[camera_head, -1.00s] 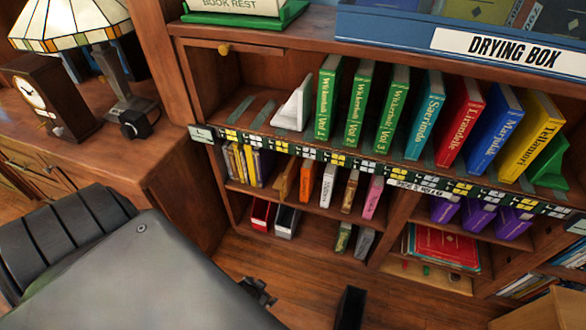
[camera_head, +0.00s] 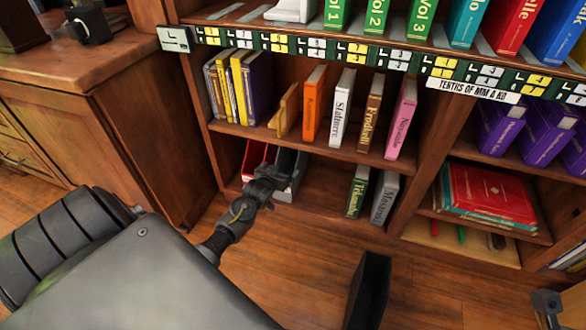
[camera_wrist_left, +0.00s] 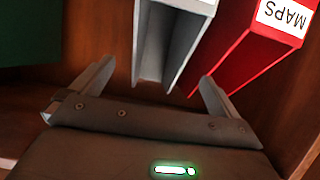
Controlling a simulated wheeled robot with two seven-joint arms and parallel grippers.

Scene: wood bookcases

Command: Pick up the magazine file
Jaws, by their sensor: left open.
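A grey magazine file (camera_head: 297,176) stands on the bottom shelf of the bookcase, partly hidden by my left gripper (camera_head: 268,182). A red magazine file (camera_head: 252,160) stands just left of it. In the left wrist view, the grey file (camera_wrist_left: 173,40) appears between the two spread fingers of my left gripper (camera_wrist_left: 157,74). The red file (camera_wrist_left: 250,45), with a MAPS label, is at the right finger's side. The gripper is open and empty; I cannot tell how deep the fingers reach. A grey jointed part at the lower right, perhaps my right gripper (camera_head: 547,303), is cut off.
A green book (camera_head: 357,190) and a grey book (camera_head: 384,197) stand to the right on the bottom shelf. The shelf board (camera_head: 284,140) above holds several books. A dark open-topped box (camera_head: 369,288) is on the floor. Bare shelf lies between the files and books.

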